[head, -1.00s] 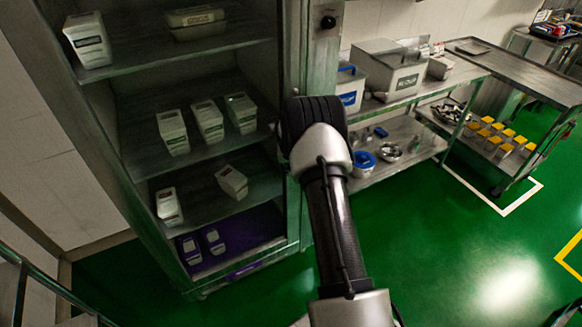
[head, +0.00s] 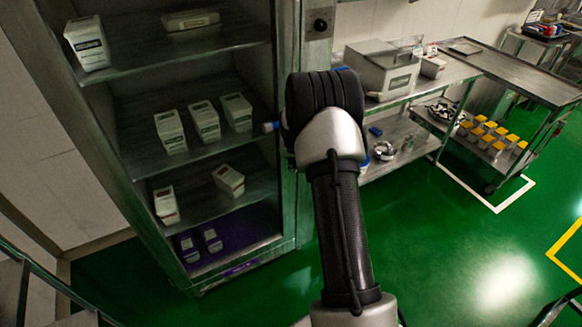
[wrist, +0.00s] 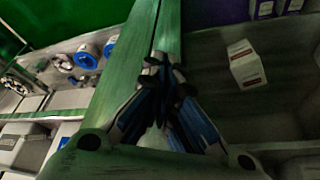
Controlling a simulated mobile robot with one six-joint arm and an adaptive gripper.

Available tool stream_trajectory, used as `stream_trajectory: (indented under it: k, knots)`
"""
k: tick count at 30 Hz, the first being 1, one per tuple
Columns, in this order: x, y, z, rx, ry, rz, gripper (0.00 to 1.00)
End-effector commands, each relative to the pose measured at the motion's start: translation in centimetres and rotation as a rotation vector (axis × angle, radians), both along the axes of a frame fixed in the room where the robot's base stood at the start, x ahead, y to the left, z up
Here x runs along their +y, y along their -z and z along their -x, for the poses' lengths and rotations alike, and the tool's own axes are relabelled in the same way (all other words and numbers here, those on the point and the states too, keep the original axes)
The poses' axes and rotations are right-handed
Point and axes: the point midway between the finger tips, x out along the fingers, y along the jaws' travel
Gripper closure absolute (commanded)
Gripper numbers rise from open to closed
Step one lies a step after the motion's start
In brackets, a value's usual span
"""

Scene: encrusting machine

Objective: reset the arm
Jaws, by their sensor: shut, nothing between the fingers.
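My gripper (wrist: 161,78) is in the middle of the wrist view, its dark fingers with blue sides drawn together and nothing between them. It hangs in front of the green-grey corner post of the cabinet (wrist: 128,75); I cannot tell the distance. In the head view my raised arm hides most of the gripper. A small blue tip shows just left of the arm, by the post.
A steel bench (head: 450,72) with a lidded grey bin (head: 384,68) stands right of the arm. A trolley (head: 520,75) carries yellow-topped containers. Green floor (head: 440,260) is clear at right.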

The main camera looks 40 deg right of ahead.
Motion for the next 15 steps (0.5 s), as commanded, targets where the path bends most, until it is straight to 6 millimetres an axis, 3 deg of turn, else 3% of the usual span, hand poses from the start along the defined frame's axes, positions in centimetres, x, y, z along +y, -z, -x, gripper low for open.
stream_trajectory:
  k: [3, 13, 15]
  knots:
    - [0.0, -1.5, 0.6, 0.0, 0.001, 0.0, 1.0]
    - [0.2, -2.1, 0.9, 0.002, 0.0, -0.001, 1.0]
    - [0.7, -3.1, 0.9, -0.002, -0.009, 0.001, 1.0]
